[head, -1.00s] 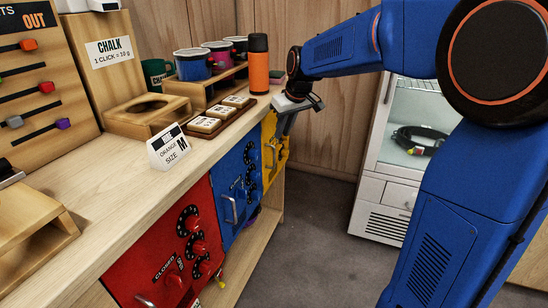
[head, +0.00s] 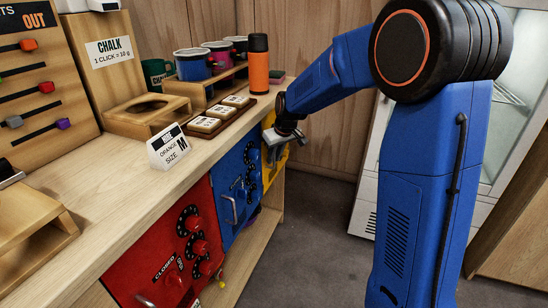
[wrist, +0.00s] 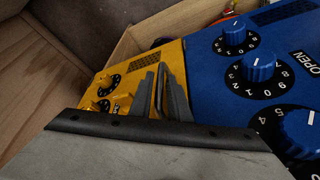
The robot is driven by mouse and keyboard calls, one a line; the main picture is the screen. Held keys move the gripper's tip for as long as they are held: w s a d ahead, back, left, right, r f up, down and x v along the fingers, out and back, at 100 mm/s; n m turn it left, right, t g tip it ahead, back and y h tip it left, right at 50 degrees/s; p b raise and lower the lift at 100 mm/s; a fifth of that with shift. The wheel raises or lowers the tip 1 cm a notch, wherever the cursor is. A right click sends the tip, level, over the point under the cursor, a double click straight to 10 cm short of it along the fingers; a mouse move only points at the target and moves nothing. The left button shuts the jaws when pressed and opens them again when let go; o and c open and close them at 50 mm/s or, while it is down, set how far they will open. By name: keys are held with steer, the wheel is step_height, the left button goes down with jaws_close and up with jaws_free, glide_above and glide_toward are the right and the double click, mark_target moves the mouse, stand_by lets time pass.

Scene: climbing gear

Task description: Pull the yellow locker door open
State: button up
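The yellow locker door (head: 268,180) is at the far end of the row of lockers under the counter, mostly behind my gripper in the head view. In the wrist view the yellow door (wrist: 172,57) shows black dials with yellow knobs and a dark vent grille. My gripper (head: 275,155) is right in front of it, with the fingers pointing at the door. In the wrist view the fingers (wrist: 164,95) are close together over the yellow face. The door looks closed in the head view.
The blue locker (head: 236,195) and red locker (head: 165,250) stand beside it, nearer. The counter (head: 110,195) above holds an orange flask (head: 259,65), cups and a size sign (head: 168,147). A white glass-door cabinet (head: 365,200) stands right. The floor between is clear.

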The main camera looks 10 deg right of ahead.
steer(key=shift+f, duration=0.1)
jaws_close()
stand_by(1.4)
